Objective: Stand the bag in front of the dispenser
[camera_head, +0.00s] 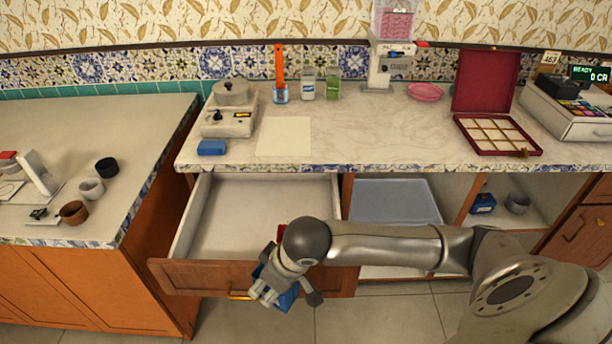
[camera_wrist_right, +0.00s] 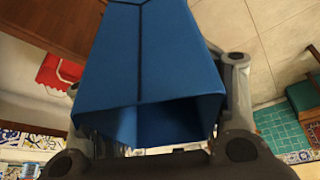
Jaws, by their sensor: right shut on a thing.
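The blue bag (camera_head: 289,300) is in my right gripper (camera_head: 284,293), low in front of the open drawer's front. In the right wrist view the bag (camera_wrist_right: 158,60) fills the middle, its open, dark mouth toward the camera, with a gripper finger on each side. In the head view the gripper hides much of it. The dispenser (camera_head: 390,68), with a clear hopper of pink pieces, stands at the back of the counter (camera_head: 372,135), right of centre. The counter in front of it is bare. My left gripper is not in view.
The open drawer (camera_head: 260,215) juts out below the counter. A pink dish (camera_head: 425,92) and an open maroon box (camera_head: 487,82) stand right of the dispenser. A pale sheet (camera_head: 284,137) and a blue block (camera_head: 212,147) lie to the left.

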